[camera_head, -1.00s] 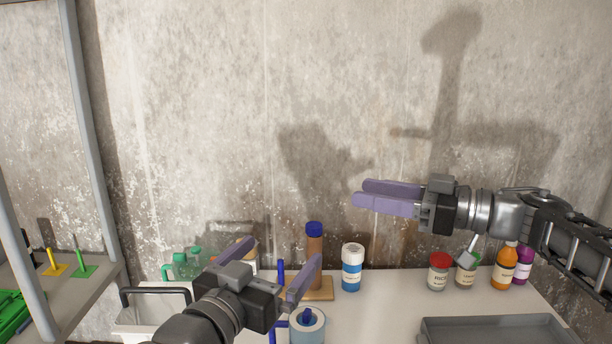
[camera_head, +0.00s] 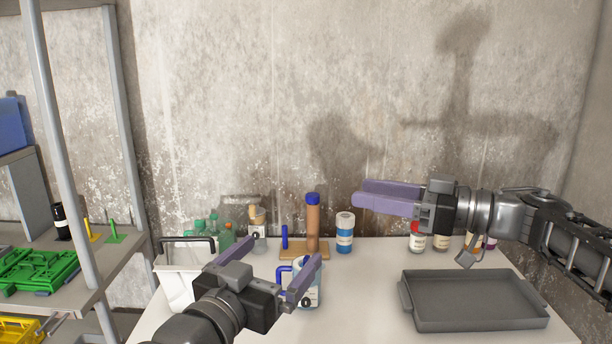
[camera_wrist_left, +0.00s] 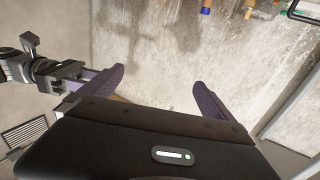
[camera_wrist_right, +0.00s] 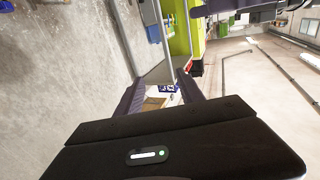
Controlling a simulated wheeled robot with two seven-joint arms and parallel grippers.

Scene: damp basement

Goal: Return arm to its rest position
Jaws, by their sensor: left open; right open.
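My left gripper (camera_head: 270,271) is in the lower middle of the head view, in front of the white table. Its two purple fingers are spread with nothing between them; they also show wide apart in the left wrist view (camera_wrist_left: 158,88). My right gripper (camera_head: 390,197) is raised in front of the wall at the right of the head view, its fingers pointing left. In the right wrist view its fingers (camera_wrist_right: 160,92) stand apart and no object is held.
A grey tray (camera_head: 470,328) lies at the table's right. A white-capped blue bottle (camera_head: 345,238), a wooden stand (camera_head: 293,252) and a white bin (camera_head: 175,262) are behind. A shelf (camera_head: 118,250) stands left.

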